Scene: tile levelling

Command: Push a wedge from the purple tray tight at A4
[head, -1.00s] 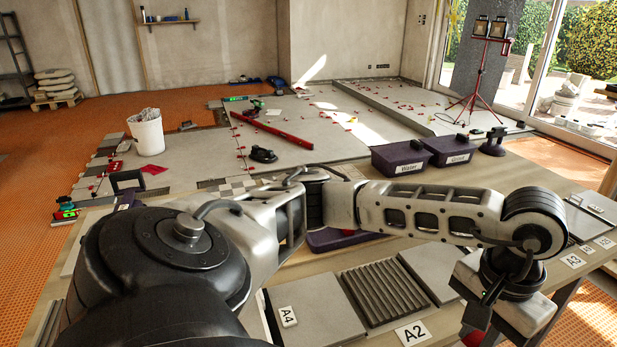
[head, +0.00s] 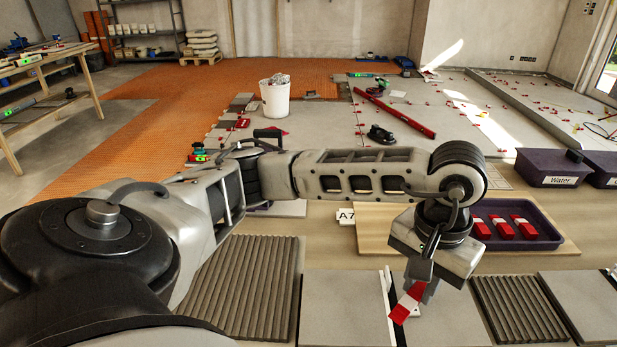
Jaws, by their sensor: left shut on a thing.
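The purple tray (head: 551,213) sits on a wooden board at the right of the bench, with three red-and-white wedges (head: 503,228) in it. My left gripper (head: 416,291) points down over the row of grey tiles, shut on another red wedge (head: 405,304). The held wedge is tilted and close to the upright white strip (head: 387,298) at the edge of a grey tile (head: 340,308). I cannot tell whether it touches the strip or the tile. No A4 label is readable. My right gripper is not in view.
Ridged adhesive beds (head: 240,290) lie at left and right of the tiles. A purple Water box (head: 553,168) stands behind the tray.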

